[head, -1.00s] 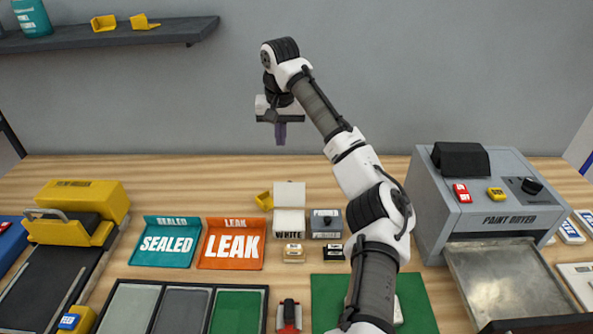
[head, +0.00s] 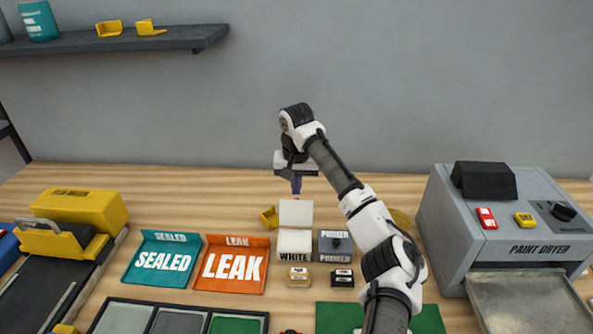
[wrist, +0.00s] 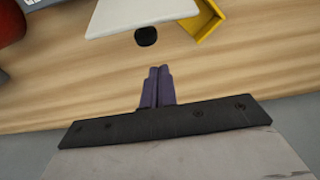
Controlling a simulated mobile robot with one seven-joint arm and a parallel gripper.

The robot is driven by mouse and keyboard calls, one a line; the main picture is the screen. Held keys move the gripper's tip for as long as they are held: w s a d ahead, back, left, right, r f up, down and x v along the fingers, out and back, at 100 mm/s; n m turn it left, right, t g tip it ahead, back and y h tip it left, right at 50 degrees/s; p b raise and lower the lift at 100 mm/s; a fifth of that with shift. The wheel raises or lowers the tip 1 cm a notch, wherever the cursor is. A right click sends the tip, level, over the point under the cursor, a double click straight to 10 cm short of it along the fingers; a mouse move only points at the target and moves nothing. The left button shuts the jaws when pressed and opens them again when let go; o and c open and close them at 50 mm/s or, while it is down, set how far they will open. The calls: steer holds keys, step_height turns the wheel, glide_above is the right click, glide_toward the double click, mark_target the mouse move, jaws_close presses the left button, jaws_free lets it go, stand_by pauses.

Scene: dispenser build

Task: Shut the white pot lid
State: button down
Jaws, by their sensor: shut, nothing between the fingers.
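The white pot (head: 294,245), marked WHITE, stands on the table in the head view. Its white lid (head: 296,213) stands open, raised at the back of the pot. In the wrist view the lid (wrist: 140,14) shows at the top as a pale plate with a dark round knob (wrist: 146,36). My gripper (head: 296,188) is above and just behind the lid in the head view. In the wrist view its purple fingers (wrist: 159,82) are together and empty, pointing toward the knob and apart from it.
The grey primer pot (head: 336,246) stands right of the white pot. A yellow holder (head: 268,217) is at the lid's left. The LEAK tray (head: 232,264) and SEALED tray (head: 161,258) lie left. The paint dryer (head: 520,250) stands right. The table behind the pots looks clear.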

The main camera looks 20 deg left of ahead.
mark_target(296, 211)
steer(key=shift+s+d+r+p, duration=0.2)
steer(key=shift+s+d, duration=0.05)
steer(key=shift+s, duration=0.45)
steer(key=shift+s+d+r+p, duration=0.15)
steer(key=shift+s+d, duration=0.05)
steer(key=shift+s, duration=0.45)
steer(key=shift+w, duration=0.1)
